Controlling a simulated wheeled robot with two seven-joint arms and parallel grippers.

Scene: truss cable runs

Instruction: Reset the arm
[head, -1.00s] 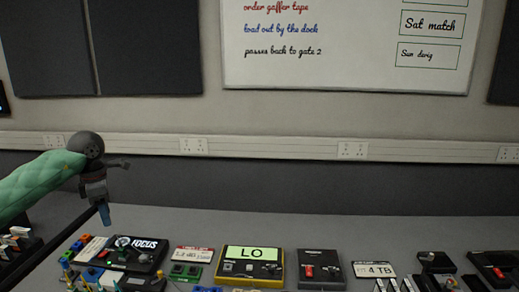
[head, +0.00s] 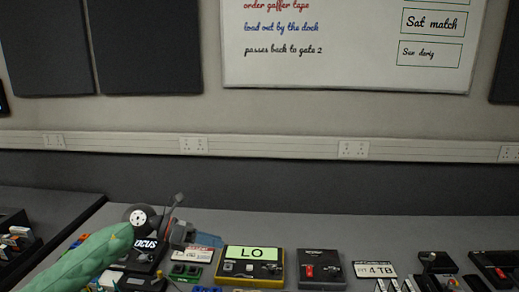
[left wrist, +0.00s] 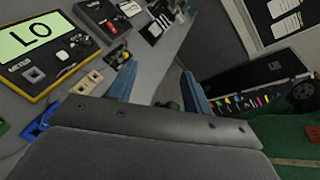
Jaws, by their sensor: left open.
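My left arm in its green sleeve comes in from the left in the head view. My left gripper (head: 182,232) is over the left part of the bench, above the black FOCUS box (head: 143,252), and the arm hides part of that box. In the left wrist view the two blue fingers of my left gripper (left wrist: 158,88) stand wide apart with nothing between them. My right gripper is in neither view.
On the grey bench (head: 230,218) stand a yellow-edged LO box (head: 250,264), a dark box with a red switch (head: 320,268) and a 4 TB label (head: 374,269). The LO box also shows in the left wrist view (left wrist: 40,45). The bench's back strip is clear.

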